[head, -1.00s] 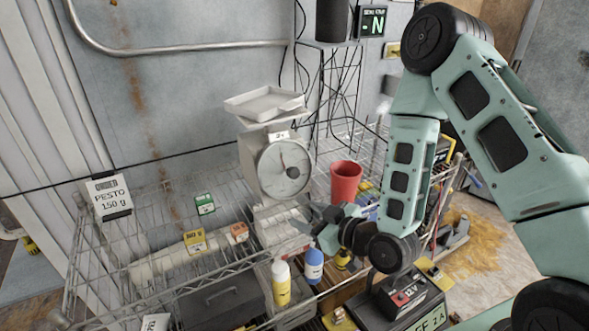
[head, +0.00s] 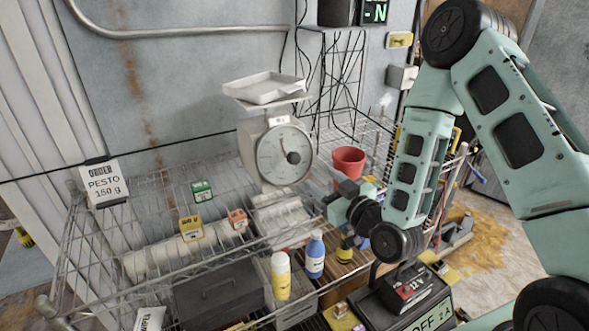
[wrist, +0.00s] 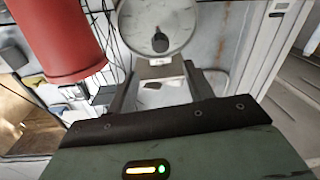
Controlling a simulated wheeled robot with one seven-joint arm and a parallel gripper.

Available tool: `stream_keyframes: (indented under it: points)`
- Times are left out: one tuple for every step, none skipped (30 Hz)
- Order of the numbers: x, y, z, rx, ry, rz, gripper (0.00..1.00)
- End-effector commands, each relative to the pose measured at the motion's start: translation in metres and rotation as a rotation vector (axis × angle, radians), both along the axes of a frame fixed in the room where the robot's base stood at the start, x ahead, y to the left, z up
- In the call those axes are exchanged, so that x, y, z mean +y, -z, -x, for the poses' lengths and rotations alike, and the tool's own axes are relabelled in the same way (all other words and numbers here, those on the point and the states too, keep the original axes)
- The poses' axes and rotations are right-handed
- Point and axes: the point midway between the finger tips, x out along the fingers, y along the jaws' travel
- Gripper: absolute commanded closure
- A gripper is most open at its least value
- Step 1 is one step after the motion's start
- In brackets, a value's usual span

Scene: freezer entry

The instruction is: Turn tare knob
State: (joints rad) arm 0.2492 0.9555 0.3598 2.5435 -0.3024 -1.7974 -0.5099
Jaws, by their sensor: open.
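The white dial scale (head: 268,150) stands on the wire shelf with a pale tray (head: 266,88) on top. Its round dial (head: 284,155) faces me. In the wrist view a black knob (wrist: 160,42) sits at the lower middle of the dial (wrist: 150,18). My gripper (head: 330,200) is below and to the right of the dial in the head view, apart from it. In the wrist view the open fingers (wrist: 160,85) point toward the scale, with the knob above and between them. Nothing is between the fingertips. The fingertips are hard to make out in the head view.
A red cup (head: 348,160) stands close to my gripper, also large at the wrist view's left (wrist: 58,38). Small yellow (head: 191,229), green (head: 202,191) and orange (head: 237,220) boxes lie left of the scale.

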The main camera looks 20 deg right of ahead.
Motion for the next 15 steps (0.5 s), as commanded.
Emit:
stream_keyframes:
  points:
    - [0.0,0.006,-0.003,-0.004,0.001,0.0,0.48]
    - [0.001,0.005,-0.004,-0.005,0.0,0.0,0.48]
    - [0.001,0.005,-0.006,-0.004,0.0,0.0,0.48]
    - [0.002,0.005,-0.007,-0.004,0.0,0.001,0.48]
    - [0.002,0.006,-0.008,-0.005,0.001,0.001,0.48]
    - [0.003,0.005,-0.009,-0.004,-0.001,0.001,0.48]
    - [0.004,0.005,-0.01,-0.004,-0.001,0.001,0.48]
    - [0.004,0.005,-0.011,-0.003,0.0,0.001,0.48]
    - [0.004,0.006,-0.013,-0.004,0.001,0.001,0.48]
    - [0.006,0.006,-0.018,-0.004,0.0,0.001,0.48]
    - [0.007,0.006,-0.022,-0.005,0.0,0.001,0.48]
    - [0.008,0.006,-0.027,-0.006,0.0,0.002,0.48]
    - [0.009,0.006,-0.031,-0.005,0.001,0.002,0.48]
    - [0.01,0.005,-0.035,-0.006,0.001,0.001,0.48]
    - [0.012,0.005,-0.039,-0.004,0.0,0.001,0.48]
